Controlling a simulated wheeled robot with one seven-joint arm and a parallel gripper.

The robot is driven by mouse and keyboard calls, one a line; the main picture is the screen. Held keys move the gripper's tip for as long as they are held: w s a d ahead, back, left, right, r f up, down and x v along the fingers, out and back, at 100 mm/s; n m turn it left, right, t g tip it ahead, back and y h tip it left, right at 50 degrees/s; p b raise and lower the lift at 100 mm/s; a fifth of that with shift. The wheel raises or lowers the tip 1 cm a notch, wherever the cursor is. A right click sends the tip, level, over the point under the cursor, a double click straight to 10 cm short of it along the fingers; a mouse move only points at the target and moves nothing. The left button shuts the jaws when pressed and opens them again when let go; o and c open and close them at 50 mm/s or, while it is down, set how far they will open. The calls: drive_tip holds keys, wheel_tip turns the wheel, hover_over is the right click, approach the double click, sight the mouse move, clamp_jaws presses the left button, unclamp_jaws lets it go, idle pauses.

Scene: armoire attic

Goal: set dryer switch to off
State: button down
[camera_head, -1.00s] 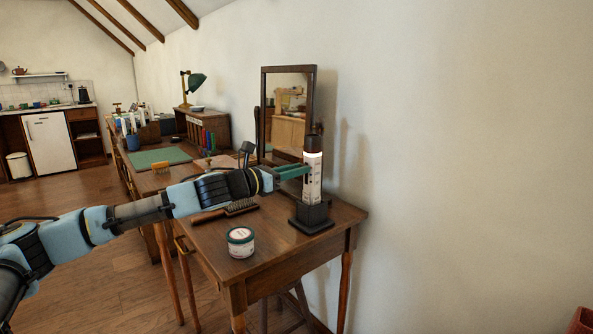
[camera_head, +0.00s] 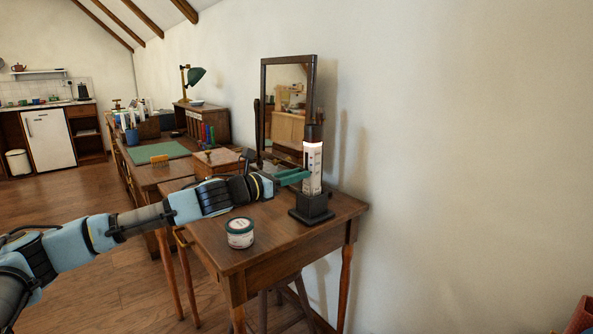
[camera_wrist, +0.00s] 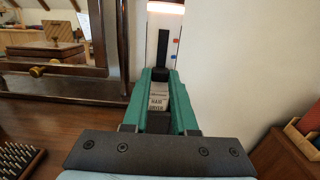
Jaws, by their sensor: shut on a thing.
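The hair dryer (camera_head: 313,163) is a white upright body with a dark cap, standing in a black base (camera_head: 311,208) on the small table. A band near its top glows. In the wrist view the dryer (camera_wrist: 152,45) shows a dark slot (camera_wrist: 163,48) with red and blue marks beside it. A "HAIR DRYER" label shows between my fingers. My gripper (camera_head: 306,172) reaches in from the left, its green fingers against the dryer's front below the slot. In the wrist view my gripper (camera_wrist: 160,78) is nearly closed on part of the dryer. The fingers hide the exact contact.
A lidded jar (camera_head: 240,233) stands at the table's front left. A framed mirror (camera_head: 288,105) stands behind the dryer. A hairbrush (camera_wrist: 18,160) lies at lower left in the wrist view. The wall is close on the right.

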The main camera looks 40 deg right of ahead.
drive_tip(key=shift+f, duration=0.2)
drive_tip(key=c, duration=0.7)
unclamp_jaws()
drive_tip(key=shift+r, duration=0.1)
